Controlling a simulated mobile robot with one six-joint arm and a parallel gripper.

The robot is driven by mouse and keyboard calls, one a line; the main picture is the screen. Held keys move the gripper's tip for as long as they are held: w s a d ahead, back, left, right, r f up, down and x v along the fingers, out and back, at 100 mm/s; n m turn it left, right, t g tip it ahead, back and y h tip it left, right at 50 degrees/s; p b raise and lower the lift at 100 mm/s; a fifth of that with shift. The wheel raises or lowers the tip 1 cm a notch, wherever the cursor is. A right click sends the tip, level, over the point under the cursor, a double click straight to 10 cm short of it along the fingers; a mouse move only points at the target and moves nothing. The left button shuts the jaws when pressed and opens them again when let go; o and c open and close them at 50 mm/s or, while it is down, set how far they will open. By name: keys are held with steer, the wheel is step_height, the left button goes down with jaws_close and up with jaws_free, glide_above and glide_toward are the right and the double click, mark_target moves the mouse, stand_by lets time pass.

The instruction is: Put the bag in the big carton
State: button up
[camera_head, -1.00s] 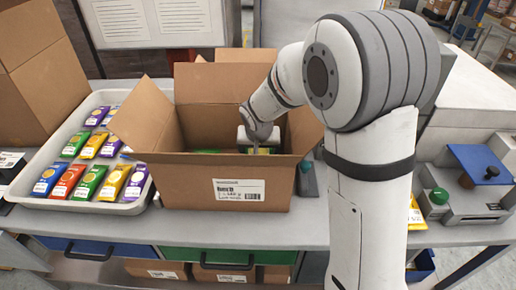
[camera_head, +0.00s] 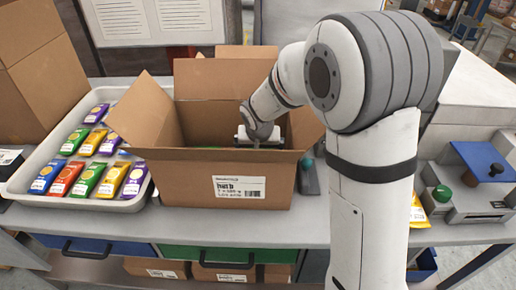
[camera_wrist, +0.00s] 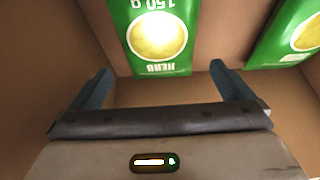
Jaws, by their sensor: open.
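The big carton (camera_head: 200,182) stands open on the bench with its flaps spread, and its cardboard inside fills the wrist view. My gripper (camera_head: 262,142) is inside the carton's opening toward the right. In the wrist view its two fingers (camera_wrist: 158,72) are apart with nothing held between them. A green bag (camera_wrist: 155,38) marked "HERB" and "150 g" lies in the carton just beyond the fingertips. A second green bag (camera_wrist: 292,32) lies to the right, partly cut off by the frame. In the head view the front wall mostly hides the carton's contents.
A pale tray (camera_head: 105,205) with several coloured bags in rows stands left of the carton. A yellow bag (camera_head: 417,213) shows partly behind my arm. Weighing equipment (camera_head: 470,195) stands at the right.

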steer(key=shift+r, duration=0.1)
steer(key=shift+r+p, duration=0.25)
steer(key=shift+p, duration=0.15)
steer(key=v, duration=1.2)
steer(key=shift+r, duration=0.25)
